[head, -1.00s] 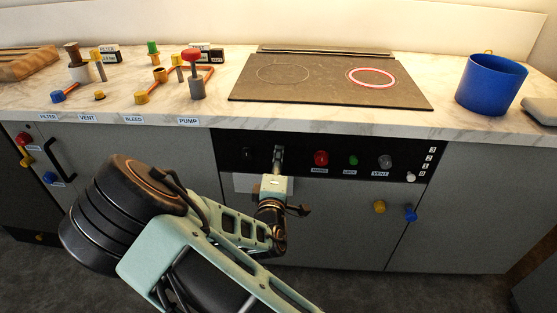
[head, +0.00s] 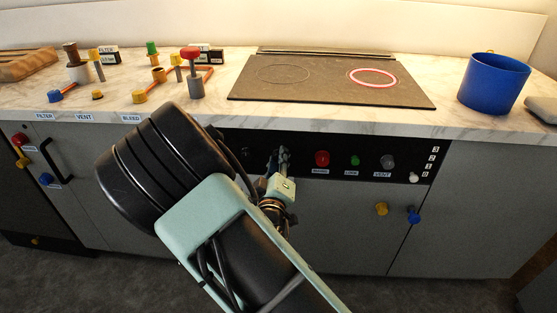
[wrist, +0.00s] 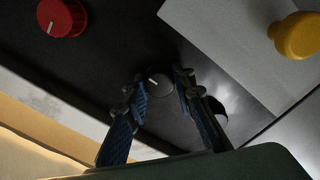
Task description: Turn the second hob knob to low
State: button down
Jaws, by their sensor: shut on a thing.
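The hob knob (wrist: 160,82) is dark and round with a short white pointer mark, seen between my fingers in the wrist view. The mark points toward the upper left of that view. My gripper (wrist: 157,87) is shut on this knob, one finger on each side. In the head view my gripper (head: 281,160) is at the black control panel (head: 310,139), left of a red knob (head: 322,158), and hides the held knob. The hob (head: 310,92) lies above on the counter, its right ring (head: 373,78) outlined in red and white.
A green button (head: 355,160) and grey knob (head: 387,161) sit further right on the panel. Yellow (head: 381,209) and blue (head: 413,215) knobs are on the cupboard below. A blue pot (head: 493,84) stands on the right counter. Valves and pipes crowd the left counter.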

dwell(0.4)
jog(key=c, duration=1.6)
grip_release()
jog(key=s, duration=1.2)
jog(key=shift+a, duration=0.2)
